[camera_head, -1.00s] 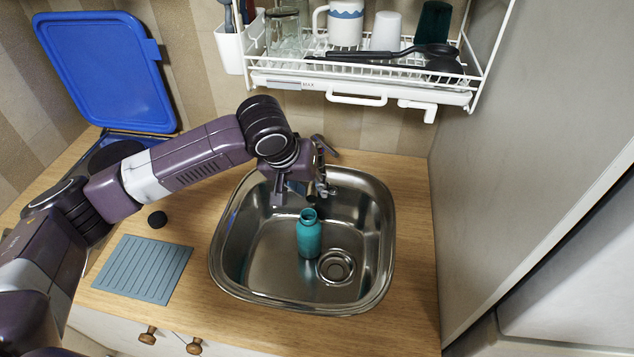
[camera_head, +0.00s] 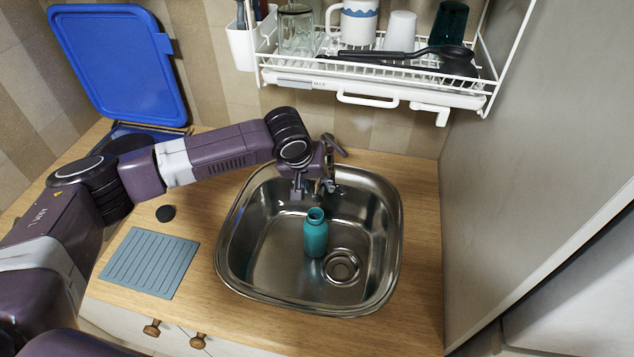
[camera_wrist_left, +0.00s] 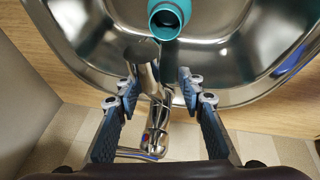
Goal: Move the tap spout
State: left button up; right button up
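The chrome tap stands at the back of the sink, and its spout (camera_wrist_left: 143,65) points over the basin in the left wrist view. My left gripper (camera_head: 314,187) is at the tap; it also shows in the left wrist view (camera_wrist_left: 159,88). Its two fingers are apart, one on each side of the spout, with gaps visible, so it is open. In the head view my gripper and wrist hide much of the tap. The tap's lever (camera_head: 335,146) shows behind my wrist. My right gripper is not in view.
An open teal bottle (camera_head: 315,238) stands in the steel sink (camera_head: 265,290), beside the drain (camera_head: 342,266), close to the spout. A white dish rack (camera_head: 385,75) hangs above. A black cap (camera_head: 166,213) and a grey ridged mat (camera_head: 150,263) lie on the counter at left. A raised blue lid (camera_head: 120,65) stands behind.

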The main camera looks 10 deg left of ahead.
pick_arm(q)
jog(key=shift+c, duration=0.2)
grip_shut()
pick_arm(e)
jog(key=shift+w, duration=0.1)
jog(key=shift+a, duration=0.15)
